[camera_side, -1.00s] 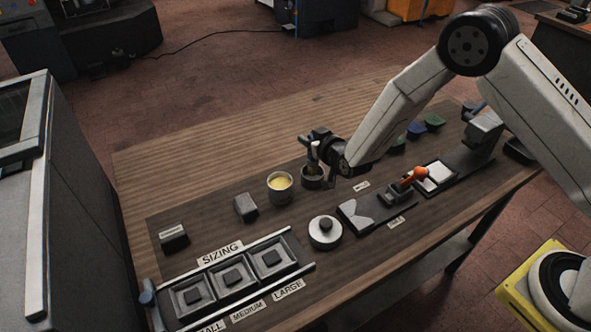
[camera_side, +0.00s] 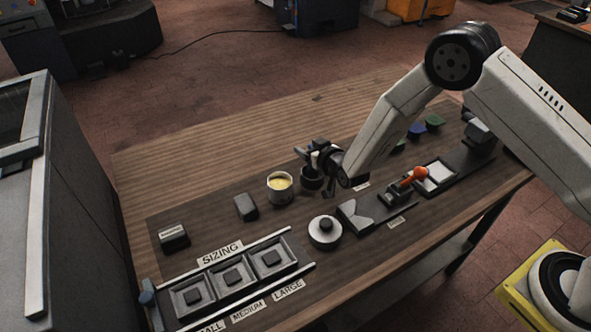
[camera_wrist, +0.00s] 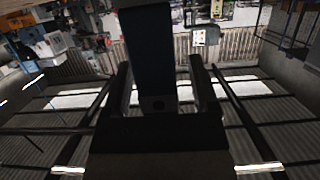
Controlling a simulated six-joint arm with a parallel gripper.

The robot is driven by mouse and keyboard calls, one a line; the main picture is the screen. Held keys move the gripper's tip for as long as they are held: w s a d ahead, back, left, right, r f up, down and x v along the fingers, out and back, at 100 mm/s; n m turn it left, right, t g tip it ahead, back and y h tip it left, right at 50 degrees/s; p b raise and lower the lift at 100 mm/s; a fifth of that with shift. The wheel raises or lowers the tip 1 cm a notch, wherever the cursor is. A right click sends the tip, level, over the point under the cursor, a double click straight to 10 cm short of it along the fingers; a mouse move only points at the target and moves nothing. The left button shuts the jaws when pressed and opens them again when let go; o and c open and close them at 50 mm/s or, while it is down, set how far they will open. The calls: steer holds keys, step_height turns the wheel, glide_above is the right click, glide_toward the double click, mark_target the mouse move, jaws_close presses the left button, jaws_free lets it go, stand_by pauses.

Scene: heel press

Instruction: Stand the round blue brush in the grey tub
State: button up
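The round blue brush shows in the wrist view as a dark blue upright shape (camera_wrist: 150,50) between my fingers. In the side view it is small and mostly hidden by my gripper. The grey tub (camera_side: 311,182) stands on the dark mat, right of the yellow-filled can, its upper part partly covered by my gripper. My gripper (camera_side: 311,152) is low over the tub, with the brush between its fingers. In the wrist view my gripper (camera_wrist: 162,90) has its fingers apart, with narrow gaps beside the brush, so it looks open around it. How deep the brush sits is hidden.
A can with yellow contents (camera_side: 280,187) stands close left of the tub. A dark block (camera_side: 246,207), a round knobbed weight (camera_side: 325,232) and a fixture with an orange handle (camera_side: 413,177) are nearby. The sizing tray (camera_side: 232,276) lies at front left. The wooden table behind is clear.

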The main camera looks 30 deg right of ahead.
steer(key=shift+s+r, duration=0.1)
steer(key=shift+r, duration=0.1)
steer(key=v, duration=1.1)
steer(key=shift+s, duration=0.4)
steer(key=shift+r, duration=0.2)
stand_by(0.4)
steer(key=s+d+r+g, duration=0.4)
steer(key=s+d+g, duration=0.1)
steer(key=s, duration=0.4)
steer(key=s+d+r+g, duration=0.4)
steer(key=s+g, duration=0.3)
steer(key=s, duration=0.2)
steer(key=shift+s+d, duration=0.3)
steer(key=shift+d, duration=0.2)
